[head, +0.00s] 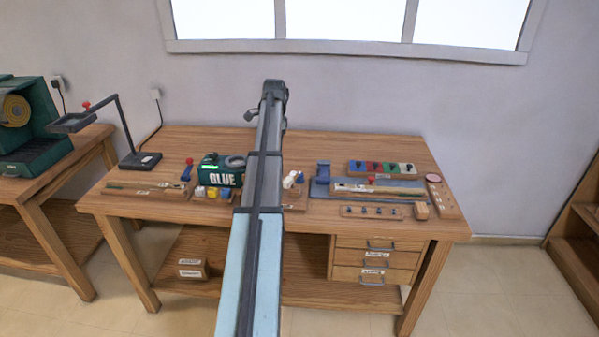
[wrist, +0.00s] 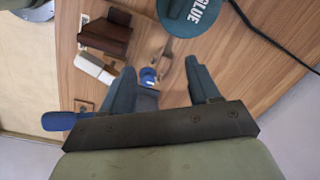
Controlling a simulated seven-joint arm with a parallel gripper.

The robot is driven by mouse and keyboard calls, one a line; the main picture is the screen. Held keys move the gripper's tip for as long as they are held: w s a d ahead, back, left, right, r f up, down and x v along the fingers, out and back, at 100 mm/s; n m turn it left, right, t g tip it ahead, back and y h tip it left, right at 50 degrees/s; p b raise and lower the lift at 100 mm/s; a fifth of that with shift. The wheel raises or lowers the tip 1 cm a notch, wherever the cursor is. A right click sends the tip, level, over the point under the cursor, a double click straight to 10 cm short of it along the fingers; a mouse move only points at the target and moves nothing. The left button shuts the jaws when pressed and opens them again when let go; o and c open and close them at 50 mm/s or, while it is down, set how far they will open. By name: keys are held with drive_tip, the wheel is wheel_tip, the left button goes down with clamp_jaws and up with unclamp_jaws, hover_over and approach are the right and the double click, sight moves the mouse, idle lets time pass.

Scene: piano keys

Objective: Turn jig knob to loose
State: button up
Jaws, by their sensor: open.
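In the wrist view my gripper (wrist: 160,67) is open, its two dark fingers apart with nothing held. A small round blue knob-like part with white on it (wrist: 148,76) shows between the fingers, beside the left one. I cannot tell if a finger touches it. A light wooden piece (wrist: 166,66) lies beside it. In the head view a red knob (head: 372,180) stands on a wooden bar over a blue-grey plate (head: 408,187) at the right of the bench. I cannot tell which knob is the jig's; no loose mark is readable. My arm hides the bench middle in the head view.
A white block (wrist: 95,66) and dark brown block (wrist: 106,35) lie near the fingers. A lamp-like stand (head: 139,160) rises at left.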

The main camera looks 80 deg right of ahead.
drive_tip(key=r+m, duration=0.1)
drive_tip(key=m, duration=0.1)
hover_over(300, 174)
drive_tip(key=w, duration=0.1)
drive_tip(key=shift+g+y, duration=0.3)
drive_tip(key=shift+g, duration=0.1)
drive_tip(key=f, duration=1.3)
drive_tip(key=shift+s+f, duration=0.35)
drive_tip(key=shift+s, duration=0.05)
drive_tip(key=c, duration=1)
